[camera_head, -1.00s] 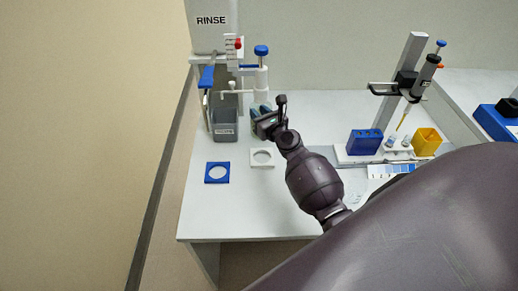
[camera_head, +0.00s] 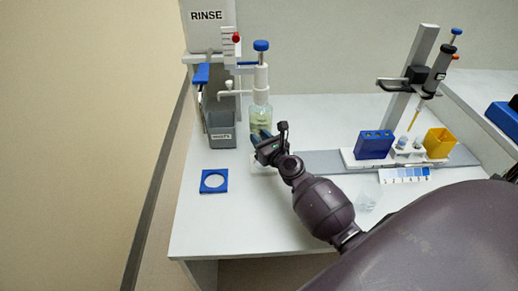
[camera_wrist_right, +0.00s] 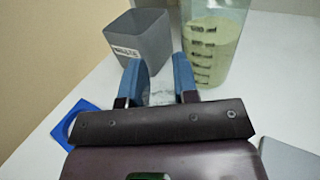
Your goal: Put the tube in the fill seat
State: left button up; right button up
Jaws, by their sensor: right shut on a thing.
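My right gripper (camera_head: 262,138) is low over the near left part of the bench, in front of a dispenser bottle. In the wrist view its two blue fingers (camera_wrist_right: 158,78) stand a little apart, with a pale, clear thing (camera_wrist_right: 161,91) between them. The gripper is shut on this thing; its shape is mostly hidden, so I cannot tell whether it is the tube. Small whitish vessels (camera_head: 404,144) stand in a white holder on the right, under a syringe-like filler (camera_head: 438,72) on a stand. I cannot tell which spot is the fill seat. My left gripper is not in view.
The bottle of greenish liquid (camera_head: 261,118) and a grey labelled bin (camera_head: 220,131) stand close behind the gripper. A blue square ring (camera_head: 214,181) lies front left. A blue block (camera_head: 373,145) and yellow box (camera_head: 438,143) flank the holder. A clear vessel (camera_head: 367,197) stands right of my forearm.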

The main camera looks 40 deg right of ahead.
notch_tip(320, 180, down, 4)
jog(key=shift+s+r+b, duration=0.1)
jog(key=shift+b, duration=1.15)
jog(key=shift+f, duration=0.3)
jog(key=shift+r, duration=0.25)
jog(key=shift+f+b, duration=0.3)
jog(key=shift+b, duration=0.15)
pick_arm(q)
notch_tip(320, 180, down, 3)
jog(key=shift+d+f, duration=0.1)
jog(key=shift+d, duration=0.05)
pick_arm(e)
jog(key=o, duration=0.9)
jog(key=shift+r, duration=0.1)
